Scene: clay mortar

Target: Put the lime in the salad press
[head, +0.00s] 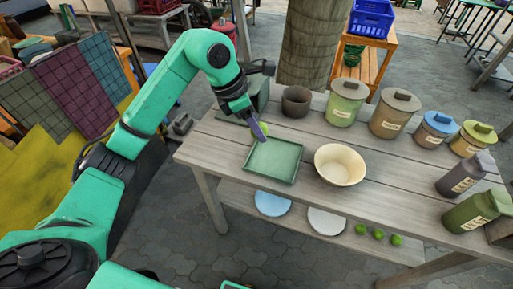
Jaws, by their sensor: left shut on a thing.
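My left gripper (259,133) is above the far left part of the wooden table, near the back edge of the green tray. I cannot tell for sure which thing is the salad press. A dark clay mortar (297,102) stands behind and to the right of the gripper, and a cream bowl (340,166) stands right of the tray. My right gripper is not in view.
The green tray (274,161) looks empty. Lidded canisters (346,103) line the table's back and right side. A green box (258,91) is behind the gripper, near a thick post (316,45). Three limes (378,234) and two plates (326,221) are on the lower shelf.

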